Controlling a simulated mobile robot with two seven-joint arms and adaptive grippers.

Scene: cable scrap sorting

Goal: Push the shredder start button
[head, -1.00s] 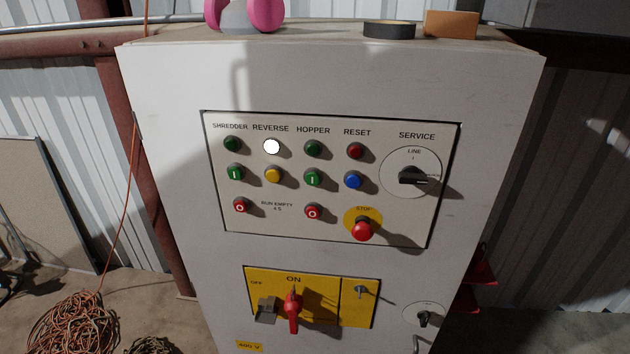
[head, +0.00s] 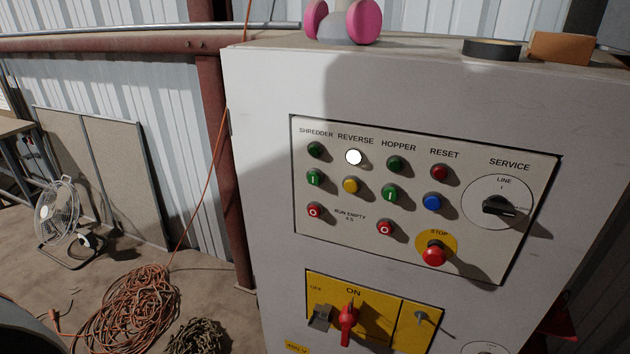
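The control panel (head: 460,255) is on the front of a white cabinet (head: 265,130). Under the SHREDDER label is a column with a dark green lamp (head: 315,149), a green button marked I (head: 314,178) and a red button marked O (head: 314,211). The white lamp under REVERSE (head: 353,157) is lit. A similar green I button (head: 389,193) sits under HOPPER. The red STOP mushroom button (head: 434,255) is at the lower right of the panel. Neither gripper is in view.
Below the panel is a yellow switch plate (head: 377,325) with a red handle (head: 348,322). Pink ear defenders (head: 364,22), a black tape roll (head: 491,49) and an orange box (head: 560,48) sit on top. An orange cable coil (head: 125,310) and a fan (head: 57,215) stand on the floor at left.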

